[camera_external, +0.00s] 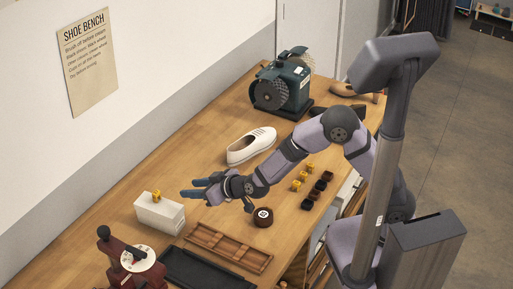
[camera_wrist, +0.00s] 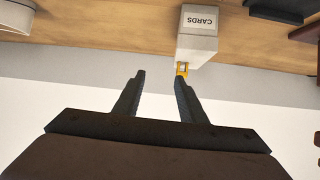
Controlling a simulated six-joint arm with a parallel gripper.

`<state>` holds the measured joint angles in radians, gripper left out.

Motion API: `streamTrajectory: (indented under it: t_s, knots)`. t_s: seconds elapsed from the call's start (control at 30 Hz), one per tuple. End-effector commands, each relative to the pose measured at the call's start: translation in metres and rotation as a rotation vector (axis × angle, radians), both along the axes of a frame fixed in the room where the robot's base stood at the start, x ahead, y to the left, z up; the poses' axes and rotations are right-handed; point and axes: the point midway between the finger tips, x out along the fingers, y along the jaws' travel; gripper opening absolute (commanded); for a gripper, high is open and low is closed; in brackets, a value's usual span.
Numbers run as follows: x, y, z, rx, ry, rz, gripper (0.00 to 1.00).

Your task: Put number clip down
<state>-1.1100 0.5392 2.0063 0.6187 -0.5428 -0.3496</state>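A yellow number clip (camera_external: 156,196) sits on top of the white card box (camera_external: 160,216) at the front left of the bench. In the wrist view the clip (camera_wrist: 182,69) shows at the edge of the box (camera_wrist: 197,47), which is labelled CARDS, close to the tip of the right-hand finger; I cannot tell whether they touch. My gripper (camera_wrist: 159,78) is open, its two fingers well apart with nothing between them. In the external view my gripper (camera_external: 196,189) hovers just right of the box. Several more yellow clips (camera_external: 300,181) stand on the bench at centre right.
A wooden tray (camera_external: 228,247) and a black tray (camera_external: 205,272) lie in front. A round brown tin (camera_external: 263,217) stands below my wrist, dark small blocks (camera_external: 318,190) to the right. A white shoe (camera_external: 251,146) and a grinder (camera_external: 282,84) are farther back. A red machine (camera_external: 120,262) is front left.

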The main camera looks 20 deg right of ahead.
Motion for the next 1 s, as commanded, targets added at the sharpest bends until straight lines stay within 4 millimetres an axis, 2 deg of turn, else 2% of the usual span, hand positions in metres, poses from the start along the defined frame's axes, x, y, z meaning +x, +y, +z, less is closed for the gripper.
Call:
streamTrajectory:
  t_s: [0.03, 0.13, 0.17, 0.2, 0.27, 0.3, 0.37, 0.4, 0.47, 0.5, 0.6, 0.7, 0.8, 0.9, 1.0]
  knots:
    - [0.018, -0.025, 0.0, -0.018, 0.038, -0.03, 0.38]
    - [0.042, -0.082, -0.007, -0.074, 0.14, -0.082, 0.38]
    - [0.048, -0.103, -0.009, -0.091, 0.175, -0.103, 0.38]
    - [0.053, -0.132, -0.013, -0.118, 0.226, -0.13, 0.38]
    - [0.056, -0.179, -0.019, -0.157, 0.307, -0.179, 0.38]
    - [0.055, -0.21, -0.023, -0.184, 0.362, -0.212, 0.38]
    - [0.048, -0.258, -0.028, -0.223, 0.446, -0.267, 0.38]
    - [0.04, -0.289, -0.032, -0.248, 0.504, -0.305, 0.38]
    - [0.023, -0.333, -0.036, -0.283, 0.589, -0.364, 0.38]
    - [0.01, -0.36, -0.039, -0.305, 0.645, -0.403, 0.38]
    - [-0.026, -0.416, -0.043, -0.35, 0.773, -0.494, 0.38]
    - [-0.061, -0.455, -0.044, -0.384, 0.878, -0.57, 0.38]
    - [-0.088, -0.479, -0.044, -0.408, 0.954, -0.624, 0.38]
    - [-0.103, -0.491, -0.044, -0.419, 0.998, -0.653, 0.38]
    - [-0.11, -0.496, -0.044, -0.425, 1.015, -0.665, 0.38]
